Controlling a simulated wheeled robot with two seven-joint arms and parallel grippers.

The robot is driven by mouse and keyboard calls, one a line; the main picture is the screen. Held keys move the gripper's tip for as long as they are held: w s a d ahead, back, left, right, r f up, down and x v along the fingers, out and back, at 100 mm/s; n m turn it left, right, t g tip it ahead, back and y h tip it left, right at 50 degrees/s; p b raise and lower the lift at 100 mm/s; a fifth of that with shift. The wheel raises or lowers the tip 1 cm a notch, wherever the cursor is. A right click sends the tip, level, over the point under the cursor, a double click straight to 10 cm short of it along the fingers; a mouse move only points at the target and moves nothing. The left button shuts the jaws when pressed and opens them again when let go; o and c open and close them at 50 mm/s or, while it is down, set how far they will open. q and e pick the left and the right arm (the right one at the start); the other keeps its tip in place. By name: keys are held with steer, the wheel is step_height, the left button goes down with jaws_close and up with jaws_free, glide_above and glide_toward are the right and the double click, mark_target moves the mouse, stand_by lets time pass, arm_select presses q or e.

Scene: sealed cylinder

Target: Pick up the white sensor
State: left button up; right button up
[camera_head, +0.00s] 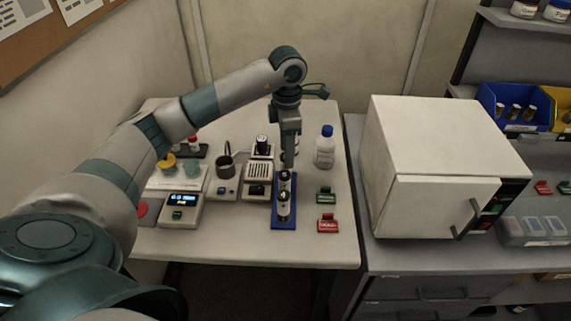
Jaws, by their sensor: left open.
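A blue rack (284,222) on the white table holds small white cylinders with dark parts. The nearer white cylinder (283,210) stands upright near the front of the rack and may be the white sensor; I cannot tell for sure. Another dark-topped cylinder (284,180) is just behind it, partly hidden by my gripper. My left gripper (288,164) points down above the back part of the rack. It is open, seen edge-on, and I cannot see whether its fingers are around the rear cylinder. My right gripper is not in view.
A white bottle with a blue cap (325,150) stands right of the gripper. Green (326,195) and red (328,223) blocks lie right of the rack. A white oven-like box (440,165) stands farther right.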

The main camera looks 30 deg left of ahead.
arm_select(q)
steer(key=shift+f, duration=0.5)
steer(key=shift+s+f+p, duration=0.35)
steer(key=shift+f+p, duration=0.55)
steer(key=shift+p, duration=0.2)
step_height(320, 180, down, 2)
steer(key=shift+s+p, duration=0.15)
steer(key=shift+p, duration=0.4)
steer(key=shift+f, duration=0.7)
steer(key=shift+c, duration=0.5)
jaws_close()
